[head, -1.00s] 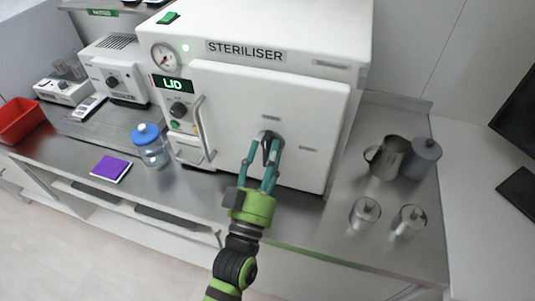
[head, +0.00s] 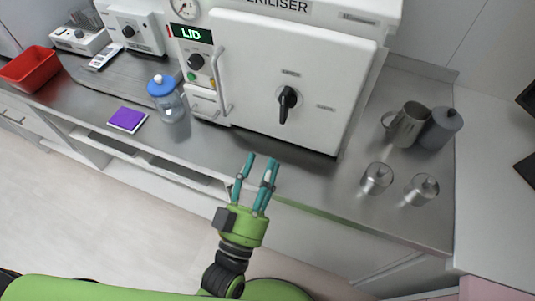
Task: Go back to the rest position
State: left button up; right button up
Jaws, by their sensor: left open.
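My left gripper (head: 256,172) is open and empty, with its teal fingers pointing up in the picture. It is in front of the counter's front edge, below the steriliser in the picture and apart from it. The white steriliser (head: 330,75) stands on the counter with its door closed against the body. A black door knob (head: 287,101) sits on the door, pointing down. A lit green "LID" display (head: 192,33) is left of the door. My right gripper is not in view.
The steel counter (head: 215,150) holds a blue-lidded jar (head: 169,106), a purple notepad (head: 128,119) and a red tray (head: 30,70) on the left. A metal jug (head: 406,126), a grey canister (head: 441,129) and two small lidded jars (head: 377,178) stand on the right. Open floor lies in front.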

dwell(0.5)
pick_arm(q)
jog(key=w+a+f+g+y, duration=0.1)
jog(key=a+f+g, duration=0.2)
jog(key=f+g, duration=0.25)
jog(key=w+a+f+g+y, duration=0.1)
jog(key=a+f+g+y, duration=0.2)
jog(key=f, duration=0.4)
jog(key=s+a+f+n+g+y, duration=0.1)
jog(key=s+a+f+g+y, duration=0.3)
jog(key=s+a+g, duration=0.65)
notch_tip(320, 180, down, 24)
jog(key=s+h, duration=0.1)
jog(key=s, duration=0.2)
jog(key=s+a+f+g, duration=0.1)
jog(key=s+a+f, duration=0.2)
jog(key=s+f, duration=1.1)
jog(key=shift+s+f, duration=0.25)
jog(key=shift+s, duration=0.6)
